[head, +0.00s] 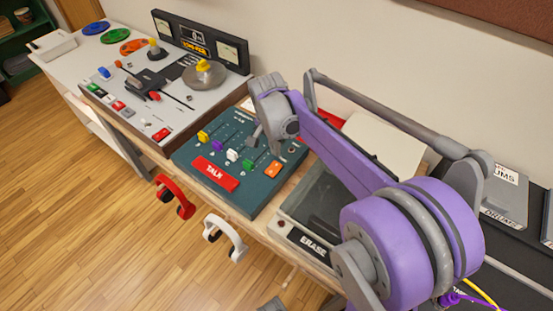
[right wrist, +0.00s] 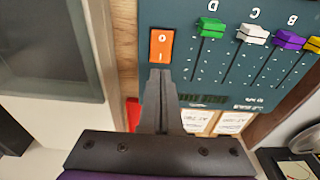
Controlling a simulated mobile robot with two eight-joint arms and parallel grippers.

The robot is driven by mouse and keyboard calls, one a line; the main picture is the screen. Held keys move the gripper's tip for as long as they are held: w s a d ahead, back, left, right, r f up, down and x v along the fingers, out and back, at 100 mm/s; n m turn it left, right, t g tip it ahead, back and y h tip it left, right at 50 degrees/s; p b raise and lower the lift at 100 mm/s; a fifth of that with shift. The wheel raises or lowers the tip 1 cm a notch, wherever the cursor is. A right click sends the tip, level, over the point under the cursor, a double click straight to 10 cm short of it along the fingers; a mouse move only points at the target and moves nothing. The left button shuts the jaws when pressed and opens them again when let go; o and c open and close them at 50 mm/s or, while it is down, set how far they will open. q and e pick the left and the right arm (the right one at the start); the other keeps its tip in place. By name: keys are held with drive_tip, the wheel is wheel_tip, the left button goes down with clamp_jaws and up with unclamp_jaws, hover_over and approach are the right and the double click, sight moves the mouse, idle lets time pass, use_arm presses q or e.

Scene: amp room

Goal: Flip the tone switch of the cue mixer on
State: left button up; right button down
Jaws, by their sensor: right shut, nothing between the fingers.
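The cue mixer is a dark teal panel (head: 203,158) in the middle of the head view, with several coloured fader knobs and a red TALK button. Its orange rocker switch (head: 273,169) is near the panel's right side. In the right wrist view the orange switch (right wrist: 161,47) shows white O and I marks, the I end nearer my fingers; its tilt is hard to tell. My right gripper (right wrist: 160,73) is shut and empty, its tips beside the I end. Whether they touch is unclear. In the head view this gripper (head: 255,138) is over the panel's far part. My left gripper is not in view.
A larger white console (head: 150,92) with levers stands to the left. A grey machine with an ERASE label (head: 313,246) is close on the right, under my right arm. Red (head: 176,195) and white headphones (head: 226,237) hang along the front edge. The wall is behind.

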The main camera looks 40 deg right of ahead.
sight(277, 165)
drive_tip(key=shift+w+d+f, duration=0.1)
drive_tip(key=shift+d+f, duration=0.05)
drive_tip(key=shift+f, duration=1.2)
drive_tip(key=shift+d+f, duration=0.15)
drive_tip(key=shift+f, duration=1.2)
drive_tip(key=shift+d+f+b, duration=0.1)
drive_tip(key=shift+f+b, duration=0.15)
drive_tip(key=shift+b, duration=0.15)
drive_tip(key=shift+s+a+r+p, duration=0.2)
drive_tip(key=shift+a+r+p, duration=0.1)
drive_tip(key=shift+a, duration=0.4)
